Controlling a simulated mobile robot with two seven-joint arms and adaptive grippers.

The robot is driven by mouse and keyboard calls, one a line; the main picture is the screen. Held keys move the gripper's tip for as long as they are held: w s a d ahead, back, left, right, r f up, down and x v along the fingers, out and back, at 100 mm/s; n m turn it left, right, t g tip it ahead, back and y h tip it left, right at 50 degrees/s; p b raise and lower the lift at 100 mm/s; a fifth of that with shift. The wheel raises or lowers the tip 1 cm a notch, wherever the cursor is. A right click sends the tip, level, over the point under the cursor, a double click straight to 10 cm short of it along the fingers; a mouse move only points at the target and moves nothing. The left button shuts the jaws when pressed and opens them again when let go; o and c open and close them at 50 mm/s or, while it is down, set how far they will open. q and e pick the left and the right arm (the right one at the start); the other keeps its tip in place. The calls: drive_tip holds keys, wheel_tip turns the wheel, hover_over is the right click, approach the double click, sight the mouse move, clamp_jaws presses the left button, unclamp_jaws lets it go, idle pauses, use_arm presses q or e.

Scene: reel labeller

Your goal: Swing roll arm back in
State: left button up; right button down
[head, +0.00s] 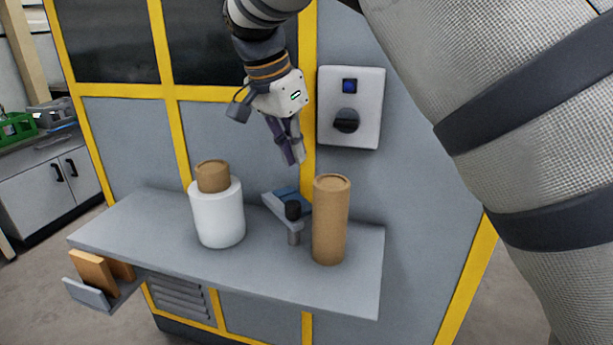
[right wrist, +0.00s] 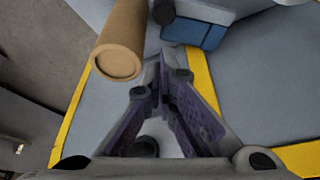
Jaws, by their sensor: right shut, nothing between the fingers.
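The roll arm (head: 287,216) is a short grey bar that reaches out from a blue and grey mount on the machine's front. My right gripper (head: 294,160) points down above the mount, shut and empty, clear of the arm. In the right wrist view its fingers (right wrist: 163,72) meet with nothing between them. The tube (right wrist: 120,48), the knob (right wrist: 163,12) and the blue part of the mount (right wrist: 196,33) lie beyond the fingertips there. My left gripper is not in view.
A white roll (head: 217,215) on a brown core stands on the grey shelf (head: 150,245), left of the arm. A control box (head: 350,105) with a black dial is on the panel right of my gripper. A small holder (head: 88,295) with brown pieces hangs at the shelf's left end.

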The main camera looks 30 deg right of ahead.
sight(291, 208)
drive_tip(key=x, duration=1)
drive_tip(key=shift+s, duration=0.1)
idle(0.4)
